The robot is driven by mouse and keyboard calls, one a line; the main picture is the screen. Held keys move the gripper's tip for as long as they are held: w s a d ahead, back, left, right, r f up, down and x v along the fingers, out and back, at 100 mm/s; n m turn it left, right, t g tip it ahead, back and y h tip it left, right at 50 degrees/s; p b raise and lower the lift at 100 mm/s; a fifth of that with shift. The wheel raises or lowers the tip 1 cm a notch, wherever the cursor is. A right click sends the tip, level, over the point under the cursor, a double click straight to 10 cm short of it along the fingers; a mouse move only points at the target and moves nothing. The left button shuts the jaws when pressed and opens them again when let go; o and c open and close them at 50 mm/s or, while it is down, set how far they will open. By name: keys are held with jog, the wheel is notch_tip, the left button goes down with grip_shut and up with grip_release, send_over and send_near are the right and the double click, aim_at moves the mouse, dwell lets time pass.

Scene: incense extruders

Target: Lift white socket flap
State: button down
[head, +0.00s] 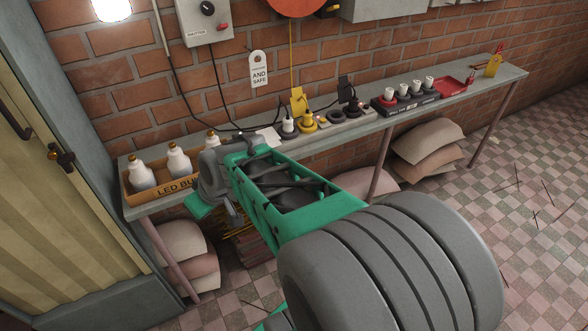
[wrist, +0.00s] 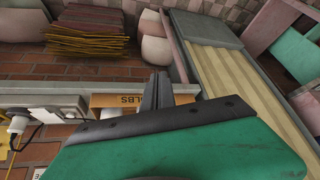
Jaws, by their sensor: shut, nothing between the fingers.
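A socket strip (head: 322,124) lies on the long wall shelf. A pale flat piece (head: 268,135), perhaps the white flap, shows at its left end, partly behind my arm; I cannot tell if it is down or tilted. A white plug (head: 288,126) stands beside it; a white plug (wrist: 18,123) also shows at the left edge of the wrist view. A yellow flap (head: 297,101) stands raised over a yellow plug (head: 307,120).
The LED bulb box (head: 163,187) with white bulbs stands at the shelf's left end; it also shows behind my fingers in the wrist view (wrist: 103,101). A black holder (head: 405,107) and red tray (head: 453,87) stand further right. Sacks (head: 427,142) lie below the shelf.

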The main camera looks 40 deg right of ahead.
jog(key=w+d+f+m+t+b, duration=0.1)
jog(key=w+d+f+t+b, duration=0.1)
jog(key=w+d+f, duration=0.35)
jog(key=w+d+f+t+b, duration=0.2)
jog(key=d+f+t, duration=0.1)
jog(key=d, duration=0.5)
jog(key=s+d+f+m+t+h+b, duration=0.1)
jog(key=s+d+m+t+h, duration=0.15)
jog(key=d, duration=0.65)
jog(key=s+d+m+t+h+b, duration=0.1)
jog(key=d+h, duration=0.2)
jog(key=d, duration=0.5)
jog(key=shift+t, duration=0.25)
jog(key=shift+w+d+r+p, duration=0.1)
jog(key=shift+w+d+p, duration=0.3)
jog(key=shift+w, duration=0.3)
jog(key=shift+w+d+r+p, duration=0.1)
jog(key=shift+w+d+p, duration=0.05)
jog(key=shift+w+p, duration=0.45)
jog(key=shift+w+d+r+p, duration=0.1)
jog(key=shift+w+d+p, duration=0.25)
jog(key=shift+w, duration=0.4)
jog(key=shift+w, duration=0.1)
